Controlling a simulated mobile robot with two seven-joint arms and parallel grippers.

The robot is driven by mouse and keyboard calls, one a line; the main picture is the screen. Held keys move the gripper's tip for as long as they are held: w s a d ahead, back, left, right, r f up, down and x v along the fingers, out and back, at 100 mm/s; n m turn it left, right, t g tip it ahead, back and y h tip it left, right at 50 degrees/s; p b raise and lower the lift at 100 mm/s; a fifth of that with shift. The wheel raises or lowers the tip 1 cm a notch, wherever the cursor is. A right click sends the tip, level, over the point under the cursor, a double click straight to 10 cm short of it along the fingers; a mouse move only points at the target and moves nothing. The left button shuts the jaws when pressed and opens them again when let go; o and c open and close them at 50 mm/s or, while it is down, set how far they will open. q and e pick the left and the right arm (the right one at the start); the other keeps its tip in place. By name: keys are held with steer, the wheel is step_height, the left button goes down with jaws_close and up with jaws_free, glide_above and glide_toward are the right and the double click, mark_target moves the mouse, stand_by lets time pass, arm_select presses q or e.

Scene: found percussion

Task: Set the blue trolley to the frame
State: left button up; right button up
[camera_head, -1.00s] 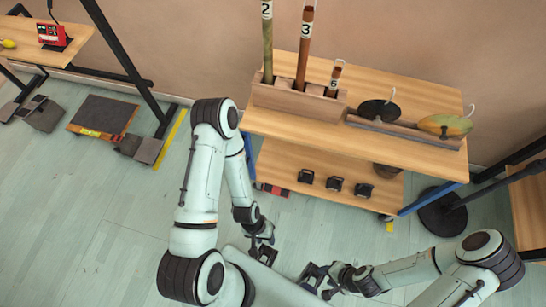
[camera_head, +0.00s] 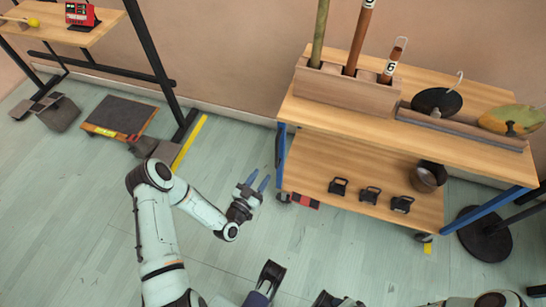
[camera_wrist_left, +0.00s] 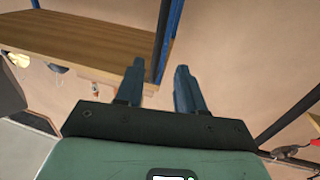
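The blue trolley (camera_head: 330,128) has two wooden shelves on blue legs and stands right of centre against the wall. Its left blue post (camera_head: 280,150) also shows in the left wrist view (camera_wrist_left: 167,40), beyond the fingertips and roughly between them. My left gripper (camera_head: 258,184) is open and empty, just left of that post and apart from it. Its two blue-grey fingers show in the left wrist view (camera_wrist_left: 158,85). The black frame (camera_head: 160,80) stands at the left. My right gripper (camera_head: 328,298) is mostly cut off at the bottom edge; its finger state is unclear.
The trolley carries numbered tubes (camera_head: 358,40), a dark disc (camera_head: 437,101), a green-yellow gourd (camera_head: 510,119) and several black clamps (camera_head: 370,195). A yellow floor strip (camera_head: 190,142) lies beside the frame, near a dark mat (camera_head: 120,117). Floor between frame and trolley is clear.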

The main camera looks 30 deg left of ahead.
mark_target(276, 155)
arm_select(q)
steer(key=w+b, duration=0.2)
steer(key=w, duration=1)
steer(key=shift+w+a, duration=0.1)
steer(key=shift+a, duration=0.1)
arm_select(e)
steer(key=shift+t+h, duration=0.3)
steer(key=shift+t, duration=0.3)
steer(key=w+f, duration=0.1)
steer(key=w+d, duration=0.1)
steer(key=w+f, duration=0.1)
steer(key=shift+w+d+f, duration=0.3)
steer(key=shift+d, duration=0.1)
arm_select(q)
jaws_close()
